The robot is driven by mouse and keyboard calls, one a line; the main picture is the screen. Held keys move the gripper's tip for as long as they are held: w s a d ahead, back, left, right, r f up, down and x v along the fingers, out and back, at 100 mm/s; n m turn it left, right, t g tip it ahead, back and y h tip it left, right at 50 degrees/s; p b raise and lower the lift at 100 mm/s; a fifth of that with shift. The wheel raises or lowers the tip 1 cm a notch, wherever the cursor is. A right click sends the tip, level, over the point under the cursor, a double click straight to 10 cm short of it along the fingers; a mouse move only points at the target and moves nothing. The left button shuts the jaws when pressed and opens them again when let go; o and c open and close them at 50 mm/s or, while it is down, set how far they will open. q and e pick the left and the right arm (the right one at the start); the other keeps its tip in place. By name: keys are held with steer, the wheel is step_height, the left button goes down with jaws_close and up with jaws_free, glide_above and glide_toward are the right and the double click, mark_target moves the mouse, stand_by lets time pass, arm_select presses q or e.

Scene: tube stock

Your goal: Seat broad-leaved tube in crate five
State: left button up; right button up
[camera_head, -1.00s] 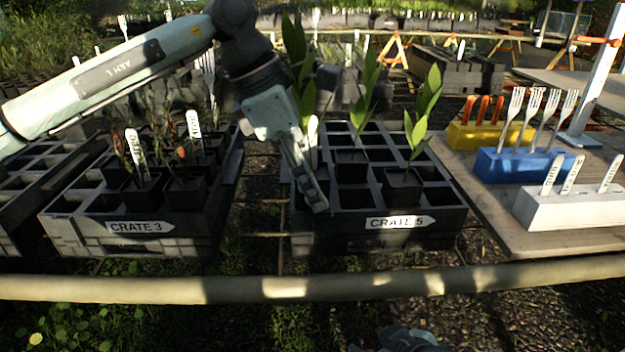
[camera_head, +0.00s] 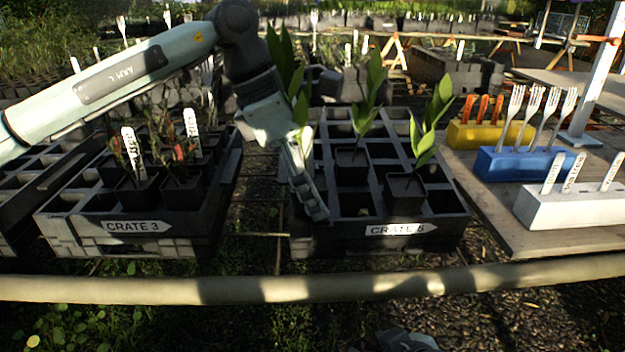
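Crate five (camera_head: 330,243), a dark grid crate labelled "CRATE 5", stands at centre right. Two broad-leaved tubes stand in its cells: one further back (camera_head: 351,166) and one nearer the front right (camera_head: 404,192), both about upright. More broad leaves (camera_head: 283,55) rise behind my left gripper; their pot is hidden. My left gripper (camera_head: 314,205) points down over the crate's front left cells. Its fingers overlap edge-on, so neither its opening nor any hold on a tube can be made out. A small grey piece, probably of my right arm, shows at the bottom edge.
Crate three (camera_head: 70,235) stands to the left with several leafy pots and white tags. On the right, a wooden table (camera_head: 480,205) bears yellow, blue and white blocks (camera_head: 545,212) holding tools and tags. A pale rail crosses in front.

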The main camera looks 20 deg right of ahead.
arm_select(q)
steer(key=shift+o, duration=0.4)
steer(key=shift+w+a+f, duration=0.1)
steer(key=shift+f, duration=0.3)
steer(key=shift+a+r, duration=0.1)
steer(key=shift+r, duration=0.05)
steer(key=shift+w+a+r, duration=0.1)
steer(key=shift+r, duration=0.1)
steer(key=v, duration=1.1)
steer(key=shift+r, duration=0.4)
